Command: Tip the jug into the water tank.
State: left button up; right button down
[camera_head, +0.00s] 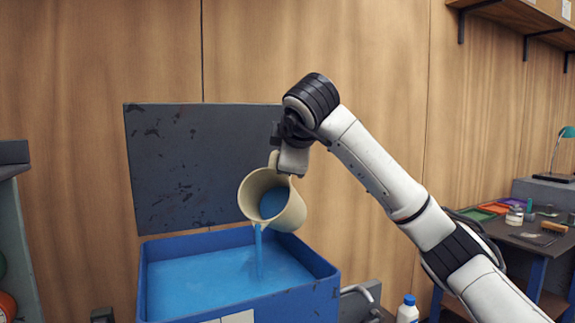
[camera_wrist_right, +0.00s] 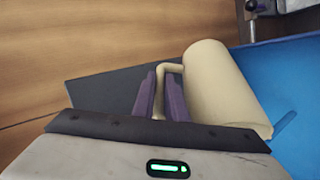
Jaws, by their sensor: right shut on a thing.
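The cream jug (camera_head: 289,211) is tilted over the water tank, its mouth toward the lower left. Blue liquid shows inside it, and a thin blue stream falls from its lip into the tank. The blue water tank (camera_head: 325,288) stands open and holds blue liquid. Its dark lid (camera_head: 175,165) is raised behind it. My right gripper (camera_head: 283,163) is shut on the jug's handle above the tank. The jug (camera_wrist_right: 222,88) also shows in the right wrist view, its handle between the purple fingers (camera_wrist_right: 160,95). My left gripper is not in view.
A workbench (camera_head: 525,232) with trays, a jar and a green lamp (camera_head: 567,133) stands at the right. A white bottle with a blue cap (camera_head: 408,308) is right of the tank. A shelf unit (camera_head: 20,235) stands at the left edge. A wooden wall is behind.

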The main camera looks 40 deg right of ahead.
jog(key=shift+s+a+b, duration=0.1)
jog(key=shift+a+b, duration=0.05)
jog(key=shift+b, duration=0.4)
jog(key=shift+a+t+h+b, duration=0.1)
jog(key=shift+t+h+b, duration=0.2)
jog(key=shift+b, duration=0.1)
jog(key=shift+s+a+b, duration=0.2)
jog(key=shift+b, duration=0.5)
jog(key=shift+s+a+f+t+h+b, duration=0.15)
jog(key=shift+t+h+b, duration=0.15)
jog(key=shift+h+b, duration=0.15)
jog(key=shift+a+b, duration=0.1)
jog(key=shift+b, duration=0.35)
dwell(1.2)
